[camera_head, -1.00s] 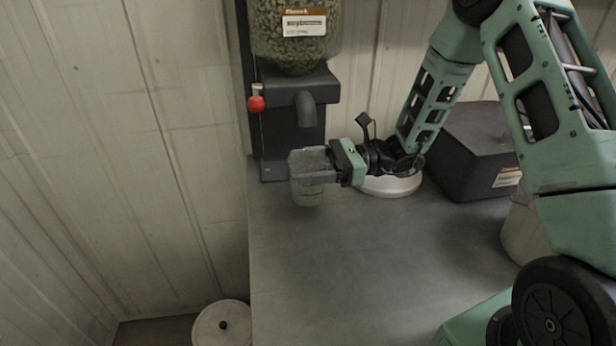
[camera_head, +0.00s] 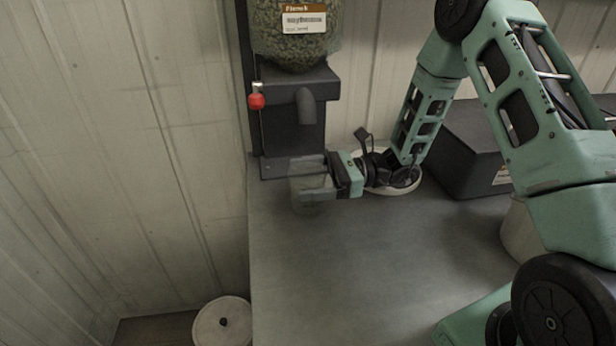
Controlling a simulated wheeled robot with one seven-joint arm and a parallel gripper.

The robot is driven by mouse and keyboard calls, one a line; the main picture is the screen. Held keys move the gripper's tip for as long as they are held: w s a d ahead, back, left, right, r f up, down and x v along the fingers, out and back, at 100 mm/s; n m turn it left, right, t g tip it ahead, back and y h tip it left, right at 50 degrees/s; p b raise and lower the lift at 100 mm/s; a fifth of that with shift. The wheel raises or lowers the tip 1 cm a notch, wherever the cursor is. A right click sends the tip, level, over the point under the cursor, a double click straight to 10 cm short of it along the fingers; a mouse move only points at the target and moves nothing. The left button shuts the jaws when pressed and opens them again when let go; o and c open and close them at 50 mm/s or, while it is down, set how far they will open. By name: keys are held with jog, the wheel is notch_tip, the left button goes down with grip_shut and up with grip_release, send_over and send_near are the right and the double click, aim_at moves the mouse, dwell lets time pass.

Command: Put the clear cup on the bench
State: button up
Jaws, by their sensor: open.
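The clear cup (camera_head: 307,203) is upright at the bench's left back, below and in front of the seed meter's spout. It looks to stand on the grey bench (camera_head: 340,270), though its base is faint. My gripper (camera_head: 312,178) is open at the cup, with its fingers reaching left around the cup's upper part. The fingers partly hide the cup. Whether they touch it cannot be told.
The seed meter (camera_head: 292,88) with its seed-filled hopper (camera_head: 292,42) and red knob (camera_head: 256,101) stands behind the cup. A white round dish (camera_head: 385,188) lies behind my wrist. A dark box (camera_head: 470,150) stands back right. A lidded bin (camera_head: 222,325) is left of the bench edge. The bench front is clear.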

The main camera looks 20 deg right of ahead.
jog(key=shift+r, duration=0.2)
jog(key=d, duration=0.2)
jog(key=s+d, duration=0.1)
jog(key=d, duration=0.2)
jog(key=d+b, duration=0.1)
jog(key=d, duration=0.1)
jog(key=shift+s+d, duration=0.2)
jog(key=shift+s, duration=0.05)
